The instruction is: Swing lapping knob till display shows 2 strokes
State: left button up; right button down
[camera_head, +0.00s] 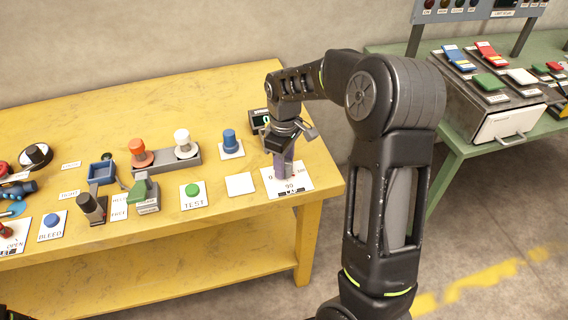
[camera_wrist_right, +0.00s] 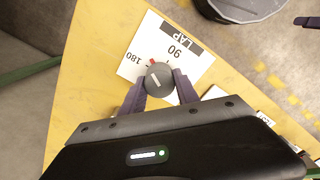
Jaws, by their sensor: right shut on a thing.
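The lapping knob (camera_wrist_right: 157,76) is a round grey knob with a pale pointer line, on a white plate (camera_wrist_right: 206,61) marked LAP, 90 and 180. A red mark shows at its edge in the right wrist view. My right gripper (camera_wrist_right: 159,88) is shut on the knob, one finger on each side. In the head view my right gripper (camera_head: 283,167) points down at the plate (camera_head: 299,183), hiding the knob. A small dark display box (camera_head: 257,116) stands behind the gripper, partly covered; its reading is too small to tell.
The yellow table (camera_head: 150,95) carries a green TEST button (camera_head: 192,190), a blue knob (camera_head: 229,139), orange (camera_head: 138,148) and white (camera_head: 182,138) knobs and a blue BLEED button (camera_head: 51,220). A green bench (camera_head: 452,158) with a switch box stands at right.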

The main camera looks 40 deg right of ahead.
jog(key=m, duration=0.6)
jog(key=shift+d, duration=0.1)
jog(key=m, duration=0.7)
jog(key=shift+p, duration=0.4)
jog(key=shift+d, duration=0.1)
jog(key=c, duration=0.9)
grip_release()
jog(key=shift+r, duration=3.95)
